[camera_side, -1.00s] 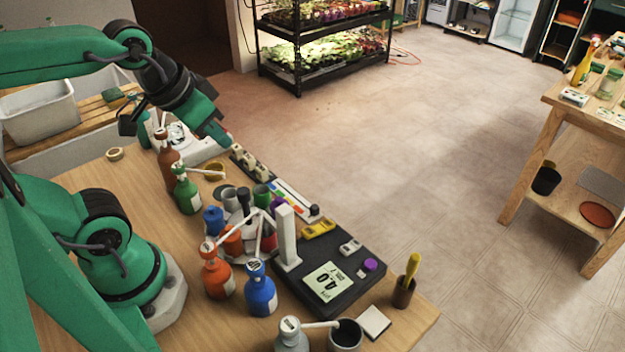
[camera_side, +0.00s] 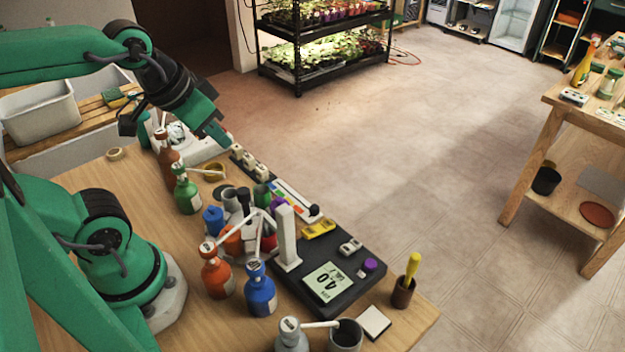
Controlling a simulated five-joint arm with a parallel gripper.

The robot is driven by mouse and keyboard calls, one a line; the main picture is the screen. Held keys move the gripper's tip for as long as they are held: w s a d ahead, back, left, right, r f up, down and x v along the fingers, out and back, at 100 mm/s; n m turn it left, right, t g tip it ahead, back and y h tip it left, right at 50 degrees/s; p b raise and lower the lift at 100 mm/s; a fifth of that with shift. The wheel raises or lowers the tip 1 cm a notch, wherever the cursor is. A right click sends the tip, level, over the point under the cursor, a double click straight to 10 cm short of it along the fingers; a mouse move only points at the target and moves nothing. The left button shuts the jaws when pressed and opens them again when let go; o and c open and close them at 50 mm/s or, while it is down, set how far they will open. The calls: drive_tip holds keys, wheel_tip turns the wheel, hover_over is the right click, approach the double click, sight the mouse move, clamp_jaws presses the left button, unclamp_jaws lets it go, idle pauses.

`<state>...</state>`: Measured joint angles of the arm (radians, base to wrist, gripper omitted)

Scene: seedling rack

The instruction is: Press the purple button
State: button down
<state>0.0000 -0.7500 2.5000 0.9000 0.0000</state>
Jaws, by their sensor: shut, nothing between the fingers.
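A purple button (camera_side: 370,265) sits near the right front corner of a dark instrument panel (camera_side: 345,292), beside a display (camera_side: 327,282) that reads 4.0. My gripper (camera_side: 222,138) is at the upper left, high over the far end of the bench and well away from the button. Its fingers are shut and hold nothing. A second purple item (camera_side: 278,203) shows among the bottles farther back; it is partly hidden and I cannot tell what it is.
Orange (camera_side: 215,275), blue (camera_side: 260,292) and green (camera_side: 186,192) bottles stand left of the panel. A white post (camera_side: 287,235) rises on the panel's left side. A brown cup (camera_side: 403,292) with a yellow-handled tool stands right of the panel. A white pad (camera_side: 374,322) lies in front.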

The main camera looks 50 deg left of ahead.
drive_tip(key=shift+w+d, duration=0.1)
idle(0.6)
drive_tip(key=m+g, duration=0.6)
drive_tip(key=m, duration=3)
hover_over(370, 263)
drive_tip(key=shift+f, duration=2.95)
drive_tip(key=shift+f, duration=0.15)
wheel_tip(370, 263, down, 14)
drive_tip(key=shift+r, duration=0.15)
